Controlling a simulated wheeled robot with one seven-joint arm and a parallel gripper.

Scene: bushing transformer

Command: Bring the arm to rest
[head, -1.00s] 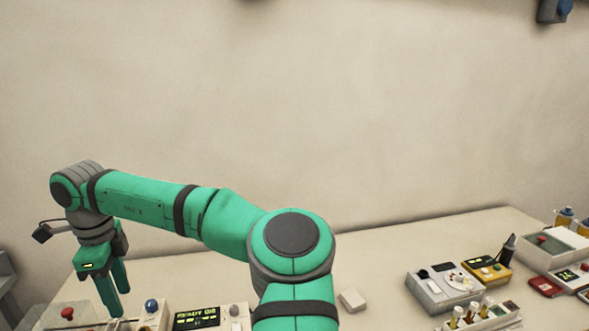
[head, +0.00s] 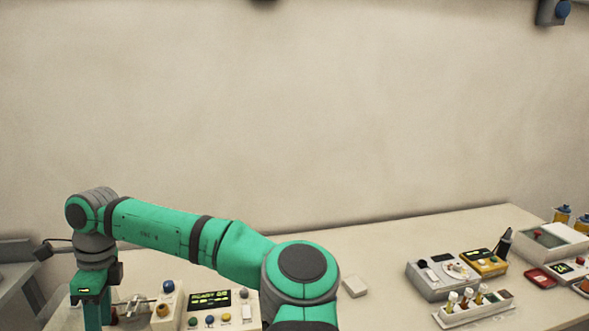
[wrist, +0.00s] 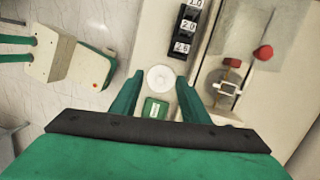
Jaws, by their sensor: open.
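My gripper (wrist: 160,100) is open in the wrist view, its two green fingers spread apart and nothing between their tips. It points down over the left end of the bench. Below it, in the wrist view, lie a white round disc (wrist: 160,78) and a small green block (wrist: 155,108). In the head view my green arm stretches to the left, and my gripper (head: 97,312) hangs at its end. Its fingertips run off the bottom of the head view.
A control box with a lit display (head: 209,298) stands right of my gripper. A small white block (head: 354,286), a grey device (head: 440,279), a yellow device (head: 484,262) and a vial rack (head: 472,306) stand to the right. A black numbered strip (wrist: 186,30) lies ahead in the wrist view.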

